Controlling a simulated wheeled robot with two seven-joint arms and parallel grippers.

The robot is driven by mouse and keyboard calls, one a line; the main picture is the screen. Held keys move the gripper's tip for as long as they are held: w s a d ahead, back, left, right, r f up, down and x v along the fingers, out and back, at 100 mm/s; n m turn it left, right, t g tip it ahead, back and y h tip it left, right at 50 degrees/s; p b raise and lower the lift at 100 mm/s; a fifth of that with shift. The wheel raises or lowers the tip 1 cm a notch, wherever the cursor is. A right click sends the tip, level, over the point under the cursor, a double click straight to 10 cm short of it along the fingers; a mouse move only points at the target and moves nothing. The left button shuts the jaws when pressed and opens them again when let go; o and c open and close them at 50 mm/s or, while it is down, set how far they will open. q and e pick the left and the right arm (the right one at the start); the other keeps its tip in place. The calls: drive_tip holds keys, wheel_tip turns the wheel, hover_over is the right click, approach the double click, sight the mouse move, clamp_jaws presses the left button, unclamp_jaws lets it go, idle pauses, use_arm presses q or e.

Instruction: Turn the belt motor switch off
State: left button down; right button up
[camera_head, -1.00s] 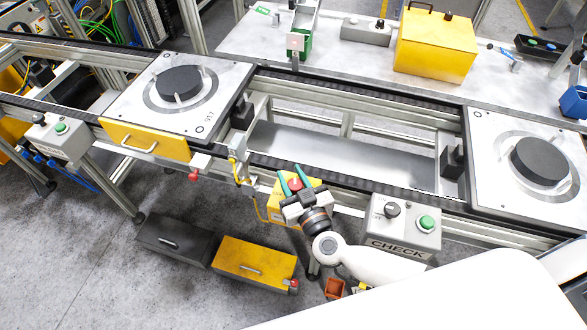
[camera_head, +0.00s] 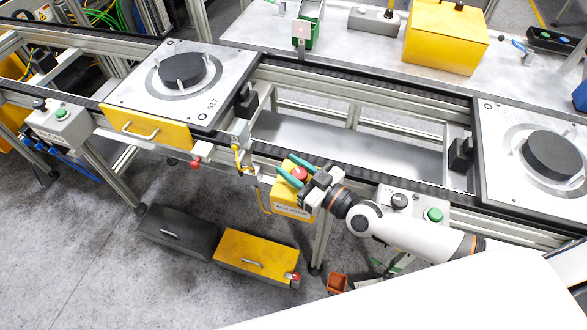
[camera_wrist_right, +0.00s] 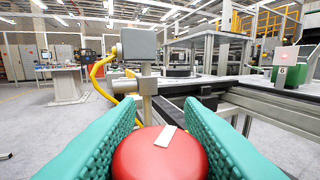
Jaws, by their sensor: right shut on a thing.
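The belt motor switch is a yellow box (camera_head: 290,208) with a lettered label, mounted below the conveyor's near rail in the head view. Its round red knob (camera_head: 299,174) sits on top. The lower part of the knob is cut off in the wrist view. My left gripper is not in view.
A grey box with a black knob and a green button (camera_head: 434,215) stands right of the switch, partly behind my arm. A grey sensor box on a post (camera_wrist_right: 138,44) rises just ahead. Pallets (camera_head: 215,110) sit on the conveyor. Yellow and dark boxes (camera_head: 178,232) lie below.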

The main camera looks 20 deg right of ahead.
drive_tip(key=o, duration=1)
drive_tip(key=b+v, duration=0.2)
drive_tip(key=v, duration=1)
drive_tip(key=shift+c, duration=0.2)
